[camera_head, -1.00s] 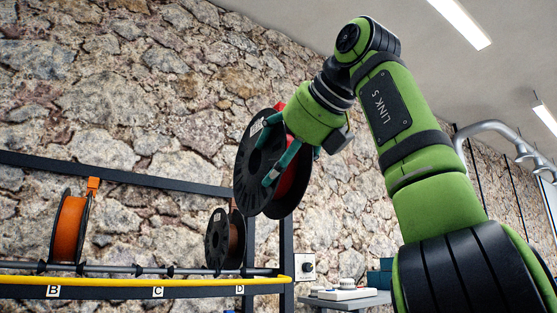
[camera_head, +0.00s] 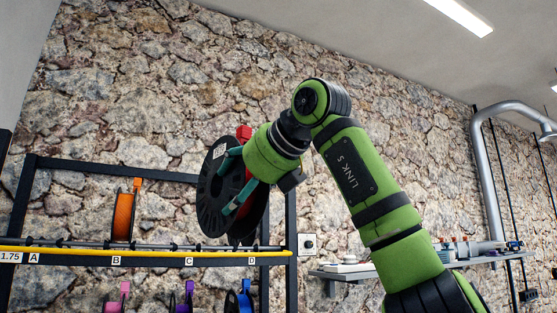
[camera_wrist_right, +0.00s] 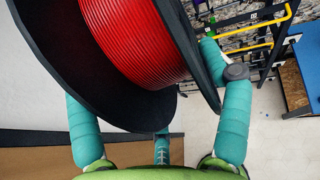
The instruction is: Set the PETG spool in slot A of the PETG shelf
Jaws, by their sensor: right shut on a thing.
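A spool with black flanges and red filament (camera_wrist_right: 140,45) is held in my right gripper (camera_head: 236,182). In the head view the spool (camera_head: 213,200) stands on edge in the air, in front of the shelf's right end. In the wrist view the teal fingers lie on either side of it. I cannot read its label. The shelf has a yellow front rail (camera_head: 150,254) with slot letters A to D. Slot A (camera_head: 34,258), at the left end, looks empty. My left gripper is out of view.
An orange spool (camera_head: 123,216) stands in slot B. The held spool covers the space above slot D. Pink (camera_head: 117,298), purple (camera_head: 183,298) and blue (camera_head: 240,298) spools are on a lower level. A side shelf (camera_head: 345,274) with small items is to the right.

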